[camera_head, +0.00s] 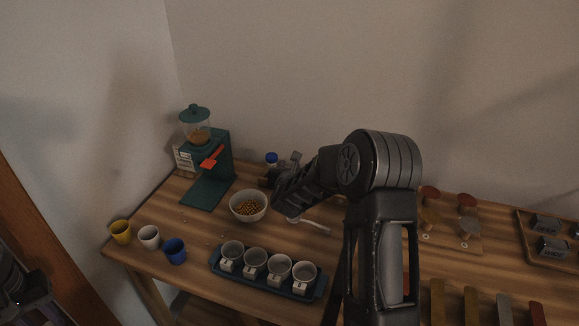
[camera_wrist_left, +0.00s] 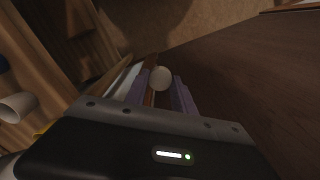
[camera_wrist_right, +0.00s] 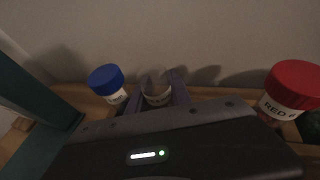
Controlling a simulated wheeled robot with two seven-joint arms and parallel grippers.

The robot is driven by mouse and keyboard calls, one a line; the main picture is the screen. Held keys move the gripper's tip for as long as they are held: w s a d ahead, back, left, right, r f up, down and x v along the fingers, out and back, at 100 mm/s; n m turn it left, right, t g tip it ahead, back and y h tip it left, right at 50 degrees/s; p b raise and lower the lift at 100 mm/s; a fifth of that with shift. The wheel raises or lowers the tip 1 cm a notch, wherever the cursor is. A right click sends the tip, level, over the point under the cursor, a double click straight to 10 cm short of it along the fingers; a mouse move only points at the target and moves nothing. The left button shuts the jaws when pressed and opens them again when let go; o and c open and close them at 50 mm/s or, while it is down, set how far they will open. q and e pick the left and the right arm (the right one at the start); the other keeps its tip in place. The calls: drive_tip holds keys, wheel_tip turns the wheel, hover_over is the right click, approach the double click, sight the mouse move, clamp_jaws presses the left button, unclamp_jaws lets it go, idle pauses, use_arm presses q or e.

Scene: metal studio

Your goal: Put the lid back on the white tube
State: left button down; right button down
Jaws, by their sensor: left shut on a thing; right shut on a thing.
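In the right wrist view my right gripper (camera_wrist_right: 160,86) is shut on a tube (camera_wrist_right: 156,93) with a pale label, standing near the wall. No coloured lid shows on this tube; its top looks dull grey. In the left wrist view my left gripper (camera_wrist_left: 160,80) is shut on a small round white thing (camera_wrist_left: 161,78), which looks like the white lid. It is held off to the side of the table, away from the tube. In the head view the right arm hides the held tube, and only part of the left arm shows at the lower left corner.
A blue-lidded tube (camera_wrist_right: 106,80) stands close left of the held tube, and a red-lidded one (camera_wrist_right: 292,88) stands further right. A green grinder (camera_head: 210,165), a bowl (camera_head: 248,206), a tray of cups (camera_head: 262,283) and three small cups (camera_head: 149,237) occupy the table's left part.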

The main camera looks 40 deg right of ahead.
drive_tip(key=shift+f, duration=0.1)
drive_tip(key=c, duration=1.5)
unclamp_jaws()
drive_tip(key=shift+o, duration=0.2)
drive_tip(key=shift+r, duration=0.2)
drive_tip(key=b+v, duration=0.1)
drive_tip(key=v, duration=1.1)
